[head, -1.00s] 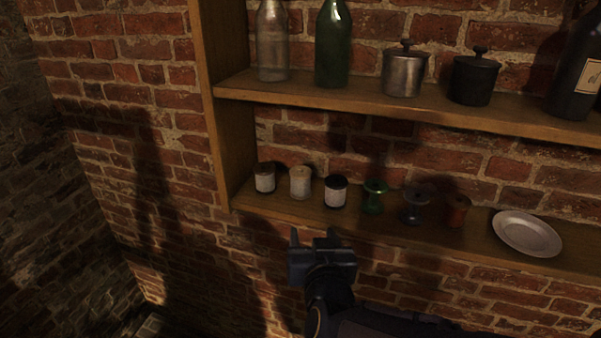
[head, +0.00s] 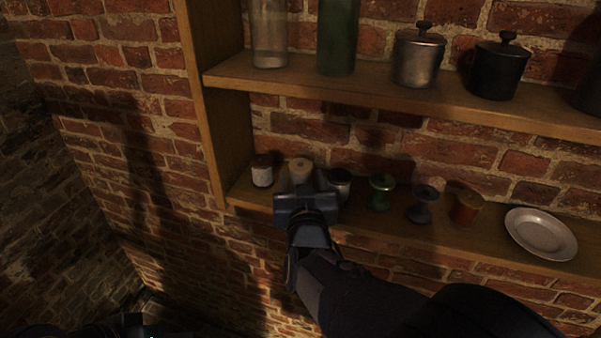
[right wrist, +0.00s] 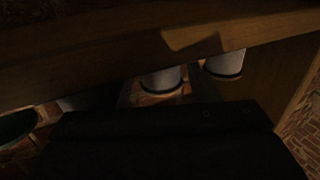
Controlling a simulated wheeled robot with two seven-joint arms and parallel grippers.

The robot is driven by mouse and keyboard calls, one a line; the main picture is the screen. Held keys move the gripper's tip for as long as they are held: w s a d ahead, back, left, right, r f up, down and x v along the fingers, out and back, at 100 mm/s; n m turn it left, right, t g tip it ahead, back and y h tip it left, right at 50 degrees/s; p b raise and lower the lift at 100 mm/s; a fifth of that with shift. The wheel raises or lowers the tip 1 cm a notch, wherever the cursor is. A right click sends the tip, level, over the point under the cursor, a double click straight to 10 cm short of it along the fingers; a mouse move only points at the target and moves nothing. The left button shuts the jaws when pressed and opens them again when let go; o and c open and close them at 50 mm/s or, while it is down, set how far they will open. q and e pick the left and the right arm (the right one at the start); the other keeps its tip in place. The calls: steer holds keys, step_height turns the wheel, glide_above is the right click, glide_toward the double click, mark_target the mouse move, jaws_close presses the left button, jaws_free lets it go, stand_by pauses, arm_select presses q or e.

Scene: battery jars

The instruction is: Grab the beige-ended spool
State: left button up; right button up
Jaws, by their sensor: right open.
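The beige-ended spool (head: 301,168) stands upright on the lower shelf, second from the left. Its beige top shows, and its lower part is hidden by my right gripper (head: 303,184). That gripper is open, at the shelf's front, with its fingers toward the two sides of this spool; I cannot tell if they touch it. In the right wrist view, a pale spool body (right wrist: 160,80) shows beyond the dark gripper body, with its beige end not visible. A dark part, perhaps of my left arm, shows at the bottom left of the head view.
A brown-topped spool (head: 262,170) stands close on the left and a black-topped one (head: 340,183) close on the right. Further right are a green spool (head: 380,192), a dark spool (head: 423,204), a reddish one (head: 467,208) and a plate (head: 541,234). The upper shelf (head: 380,94) overhangs them.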

steer(key=shift+w+a, duration=0.1)
steer(key=shift+w, duration=0.7)
steer(key=shift+c, duration=0.4)
steer(key=c, duration=0.6)
steer(key=shift+r, duration=0.1)
steer(key=shift+c, duration=0.2)
